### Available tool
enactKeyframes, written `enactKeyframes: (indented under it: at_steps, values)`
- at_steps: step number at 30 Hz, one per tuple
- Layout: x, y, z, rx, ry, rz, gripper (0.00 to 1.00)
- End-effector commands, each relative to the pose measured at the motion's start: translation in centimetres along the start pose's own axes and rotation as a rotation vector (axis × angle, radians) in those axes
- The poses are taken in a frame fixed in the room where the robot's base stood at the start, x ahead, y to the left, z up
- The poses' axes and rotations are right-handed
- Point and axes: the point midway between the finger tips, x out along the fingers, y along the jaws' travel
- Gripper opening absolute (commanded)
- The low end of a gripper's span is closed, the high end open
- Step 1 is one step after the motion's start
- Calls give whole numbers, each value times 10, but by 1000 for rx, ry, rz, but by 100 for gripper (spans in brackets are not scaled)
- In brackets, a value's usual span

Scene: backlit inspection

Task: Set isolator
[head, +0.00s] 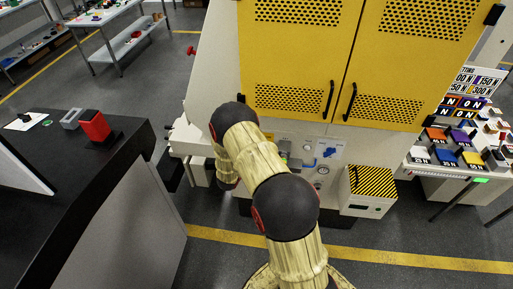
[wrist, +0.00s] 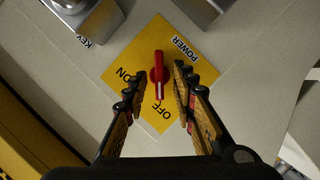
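The isolator is a red rotary knob (wrist: 159,68) on a yellow square plate (wrist: 142,48) in the wrist view. The plate is lettered POWER, ON and OFF. A pale line on the knob's grip points toward the OFF label. My gripper (wrist: 157,83) is open, with one finger on each side of the knob. Gaps show between the knob and both fingers, and nothing is held. In the head view my arm reaches to the front of the machine and hides the isolator and the gripper.
A metal key-switch block (wrist: 97,18) sits beside the plate, near a KEY label. The machine has yellow perforated doors (head: 345,65) and a striped box (head: 370,185) low at right. A dark counter (head: 75,150) with a red block (head: 95,125) stands at left.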

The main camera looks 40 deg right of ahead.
Motion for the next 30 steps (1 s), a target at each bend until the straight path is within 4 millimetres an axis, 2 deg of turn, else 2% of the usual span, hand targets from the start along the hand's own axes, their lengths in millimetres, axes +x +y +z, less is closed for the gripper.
enactKeyframes:
  at_steps: [8, 11, 21, 25, 30]
  values:
    - [-6, 0, 0, -1, 1, -1, 26]
    - [-19, -1, -1, -1, 2, -2, 26]
    - [-87, -1, -1, -1, 2, -3, 26]
    - [-106, -1, -1, -2, 2, -2, 26]
    - [-118, -1, 0, 0, 0, 0, 26]
